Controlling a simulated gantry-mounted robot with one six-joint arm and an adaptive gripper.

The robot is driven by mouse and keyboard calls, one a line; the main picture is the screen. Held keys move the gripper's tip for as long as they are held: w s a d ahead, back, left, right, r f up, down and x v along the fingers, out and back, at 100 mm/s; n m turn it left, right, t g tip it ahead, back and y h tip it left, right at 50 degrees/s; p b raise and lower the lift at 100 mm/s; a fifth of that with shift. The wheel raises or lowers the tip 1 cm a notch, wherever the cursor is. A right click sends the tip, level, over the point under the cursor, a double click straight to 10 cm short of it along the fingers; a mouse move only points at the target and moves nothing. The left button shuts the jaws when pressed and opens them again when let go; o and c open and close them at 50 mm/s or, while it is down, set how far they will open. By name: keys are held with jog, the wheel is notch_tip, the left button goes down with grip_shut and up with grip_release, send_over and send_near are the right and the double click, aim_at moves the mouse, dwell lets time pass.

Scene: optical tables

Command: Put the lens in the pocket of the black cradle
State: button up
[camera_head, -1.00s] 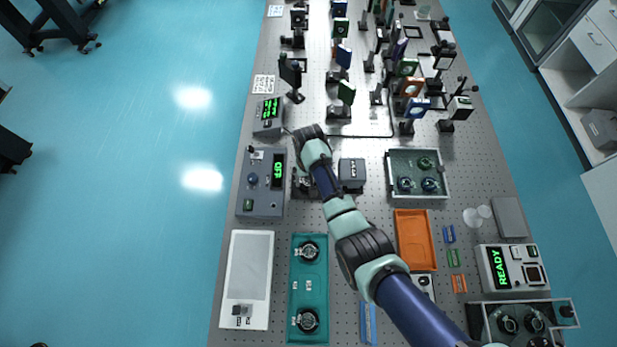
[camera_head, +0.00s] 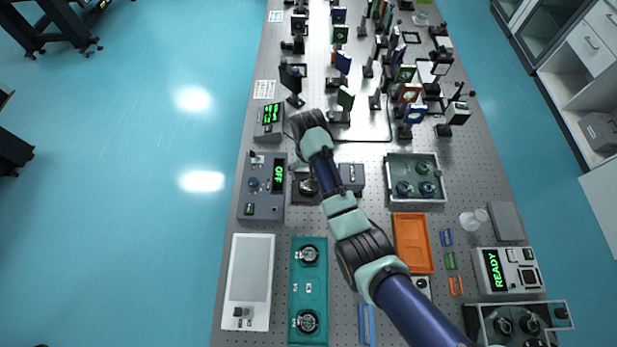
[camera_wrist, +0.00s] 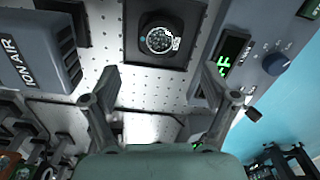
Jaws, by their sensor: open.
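The black cradle (camera_wrist: 143,58) is a dark square block at the top middle of the wrist view. A round lens (camera_wrist: 160,39) with a shiny face and a small pale tag lies at its middle, seemingly within the pocket; I cannot tell whether it is fully seated. In the head view the cradle (camera_head: 300,197) is partly hidden behind my arm. My gripper (camera_wrist: 161,78) is open and empty, its fingers spread apart and clear of the lens and cradle. In the head view its fingers are hidden beneath my wrist.
The grey ionair box (camera_head: 351,177) stands right of the cradle. A control box reading OFF (camera_head: 263,205) stands left. A teal tray (camera_head: 309,273) holds two round tagged parts in front. Optics on posts crowd the far table. An orange tray (camera_head: 411,243) lies to the right.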

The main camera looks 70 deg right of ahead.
notch_tip(320, 180, up, 4)
jog(key=shift+f, duration=0.1)
dwell(0.4)
jog(key=w+a+r+n+t+h, duration=0.2)
jog(key=w+a+r+n+t, duration=0.25)
jog(key=w+a, duration=0.65)
jog(key=w+a+r+n+t, duration=0.15)
jog(key=a+r, duration=0.25)
jog(key=a, duration=0.4)
jog(key=w+a+r+n+t, duration=0.1)
jog(key=a+r+n+t, duration=0.2)
jog(key=a, duration=0.5)
jog(key=s+a+r+n+t+y, duration=0.2)
jog(key=s+a+r+n+t, duration=0.1)
jog(key=a+r, duration=0.8)
jog(key=shift+s+a+t, duration=0.4)
jog(key=shift+s+a, duration=0.2)
jog(key=shift+a, duration=0.15)
